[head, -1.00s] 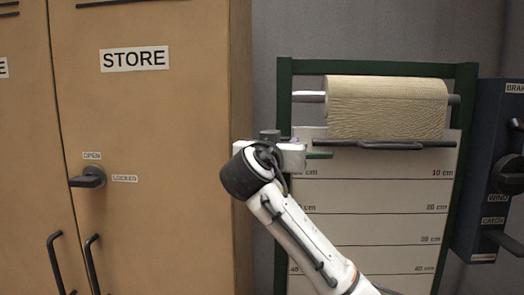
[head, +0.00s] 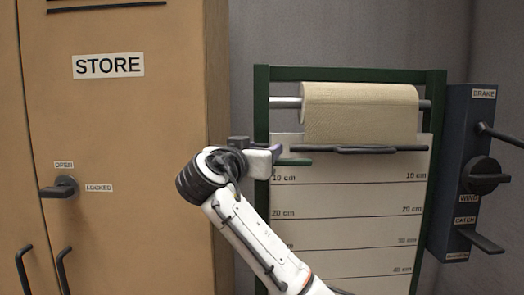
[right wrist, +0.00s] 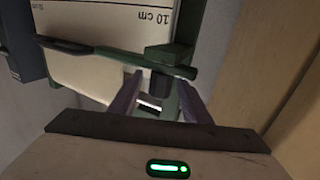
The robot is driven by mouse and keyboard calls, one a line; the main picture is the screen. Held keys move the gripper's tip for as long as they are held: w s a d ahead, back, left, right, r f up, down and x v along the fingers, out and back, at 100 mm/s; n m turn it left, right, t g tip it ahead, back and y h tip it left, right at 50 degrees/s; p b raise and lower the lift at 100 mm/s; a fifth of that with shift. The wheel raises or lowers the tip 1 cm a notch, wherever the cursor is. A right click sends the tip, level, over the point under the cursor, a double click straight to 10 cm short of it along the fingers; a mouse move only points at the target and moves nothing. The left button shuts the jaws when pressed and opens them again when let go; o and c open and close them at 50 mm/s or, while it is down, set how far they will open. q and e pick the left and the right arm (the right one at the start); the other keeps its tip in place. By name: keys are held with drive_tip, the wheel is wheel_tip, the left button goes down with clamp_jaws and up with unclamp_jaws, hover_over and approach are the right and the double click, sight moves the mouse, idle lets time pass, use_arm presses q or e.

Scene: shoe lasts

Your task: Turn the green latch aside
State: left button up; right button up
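The green latch (head: 294,162) is a thin bar lying level beside the left post of the green frame, near the left end of the dark rail. In the right wrist view a dark green bar (right wrist: 110,57), apparently the latch, slants across above the fingers. My right gripper (head: 272,152) is at the left post, just left of the latch's visible part, and hides its left end. In the right wrist view my right gripper (right wrist: 157,103) has its two fingers apart, with part of the green frame between them. Contact cannot be told. My left gripper is not in view.
A paper roll (head: 360,113) hangs above the dark rail (head: 372,150) and a sheet with cm marks (head: 345,205). A dark box (head: 462,150) with a brake lever, knob and catch stands at right. A tan STORE cabinet (head: 130,130) stands close at left.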

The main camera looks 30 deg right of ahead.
drive_tip(key=b+v, duration=0.2)
drive_tip(key=v, duration=0.8)
drive_tip(key=shift+s+a, duration=0.1)
